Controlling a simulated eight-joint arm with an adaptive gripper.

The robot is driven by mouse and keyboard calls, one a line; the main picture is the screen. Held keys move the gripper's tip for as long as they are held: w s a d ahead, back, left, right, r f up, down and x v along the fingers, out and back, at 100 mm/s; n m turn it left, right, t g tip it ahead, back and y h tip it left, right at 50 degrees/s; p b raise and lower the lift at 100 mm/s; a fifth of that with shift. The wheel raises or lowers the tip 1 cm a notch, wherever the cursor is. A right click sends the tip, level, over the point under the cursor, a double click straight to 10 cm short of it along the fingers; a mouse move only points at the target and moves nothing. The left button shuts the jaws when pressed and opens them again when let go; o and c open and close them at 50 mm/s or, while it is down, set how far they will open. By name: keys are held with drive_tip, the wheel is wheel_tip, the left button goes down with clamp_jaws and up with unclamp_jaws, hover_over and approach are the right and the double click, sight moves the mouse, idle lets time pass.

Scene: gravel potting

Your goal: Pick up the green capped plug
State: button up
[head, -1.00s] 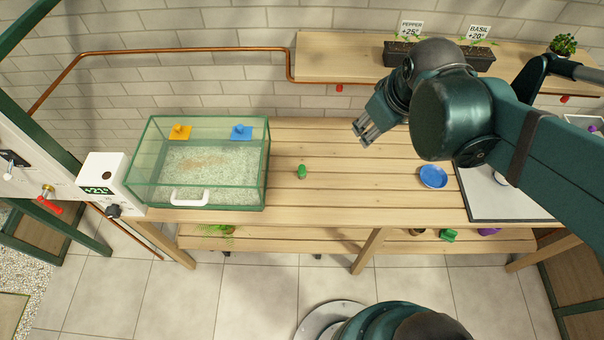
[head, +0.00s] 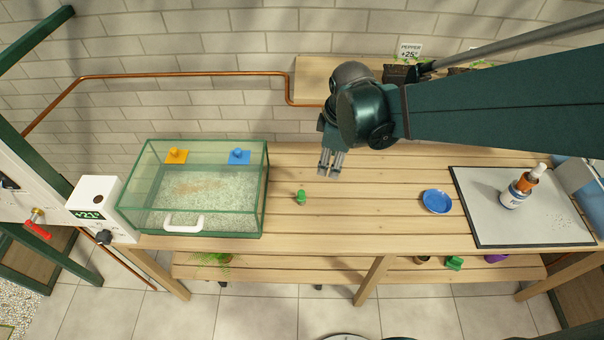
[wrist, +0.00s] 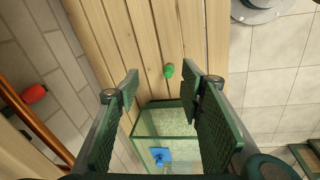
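The green capped plug (head: 301,197) stands on the wooden bench, a little right of the glass tank. It also shows in the wrist view (wrist: 169,71), in the gap between the fingers and beyond their tips. My gripper (head: 329,173) is above the bench, up and to the right of the plug in the head view, and apart from it. In the wrist view my gripper (wrist: 167,82) has its two green ridged fingers spread wide with nothing between them.
A blue dish (head: 437,201) and a grey mat (head: 480,215) with a dropper bottle (head: 515,194) are at right. The bench between plug and dish is clear.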

sight(301, 192)
drive_tip(key=w+a+f+n+b, duration=0.1)
drive_tip(key=a+f+n, duration=0.1)
drive_tip(key=f, duration=0.2)
drive_tip(key=w+a+f+n+g+b, duration=0.1)
drive_tip(key=a+f+n, duration=0.1)
drive_tip(key=f, duration=0.3)
drive_tip(key=a+f+n+g+b, duration=0.1)
drive_tip(key=a+f+n, duration=0.1)
drive_tip(key=a+f, duration=0.2)
drive_tip(key=shift+w+a+f+n+h, duration=0.15)
drive_tip(key=shift+w+f+n+h, duration=0.2)
drive_tip(key=shift+f, duration=0.25)
drive_tip(key=shift+f, duration=0.1)
drive_tip(key=shift+f, duration=1.2)
drive_tip(key=shift+f, duration=0.1)
drive_tip(key=shift+w+a+f+b, duration=0.15)
drive_tip(key=shift+f+b, duration=0.15)
drive_tip(key=shift+f, duration=0.95)
drive_tip(key=shift+w+d+f+b, duration=0.1)
drive_tip(key=shift+f+b, duration=0.15)
drive_tip(key=shift+f, duration=1)
drive_tip(key=c, duration=0.9)
